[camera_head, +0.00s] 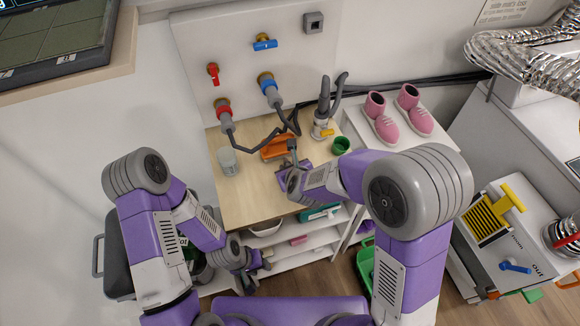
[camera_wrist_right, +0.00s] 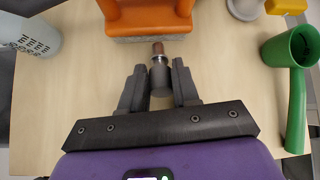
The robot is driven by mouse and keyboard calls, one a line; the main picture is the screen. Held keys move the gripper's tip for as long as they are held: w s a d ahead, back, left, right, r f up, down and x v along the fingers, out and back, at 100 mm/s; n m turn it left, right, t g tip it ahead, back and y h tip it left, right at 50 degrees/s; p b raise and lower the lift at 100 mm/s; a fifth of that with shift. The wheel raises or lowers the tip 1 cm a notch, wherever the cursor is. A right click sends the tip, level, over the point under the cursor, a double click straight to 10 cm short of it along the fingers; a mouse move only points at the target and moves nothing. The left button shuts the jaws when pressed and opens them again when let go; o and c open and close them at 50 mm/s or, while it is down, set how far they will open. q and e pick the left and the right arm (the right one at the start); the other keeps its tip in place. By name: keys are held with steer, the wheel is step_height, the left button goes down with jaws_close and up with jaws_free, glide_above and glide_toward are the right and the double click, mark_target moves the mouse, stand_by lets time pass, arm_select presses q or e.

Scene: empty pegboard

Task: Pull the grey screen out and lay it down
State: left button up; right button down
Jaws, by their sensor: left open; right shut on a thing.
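My right gripper (camera_head: 292,166) is over the light wood tabletop. In the right wrist view, its fingers (camera_wrist_right: 158,82) are shut on a small dark grey cylindrical piece (camera_wrist_right: 159,68) with a brown tip. I cannot tell whether this piece is the grey screen. The piece points toward an orange block with a grey underside (camera_wrist_right: 147,20). My left gripper (camera_head: 256,268) is open and empty, low in front of the table's left part.
A white panel (camera_head: 335,60) with red and blue valves stands behind the tabletop (camera_head: 245,205). A grey fitting with a yellow tab (camera_head: 322,125) and a green cup (camera_head: 340,145) stand at the right. Pink shoes (camera_head: 382,118) sit further right. The tabletop's front left is clear.

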steer(key=c, duration=0.8)
jaws_free()
steer(key=shift+o, duration=0.2)
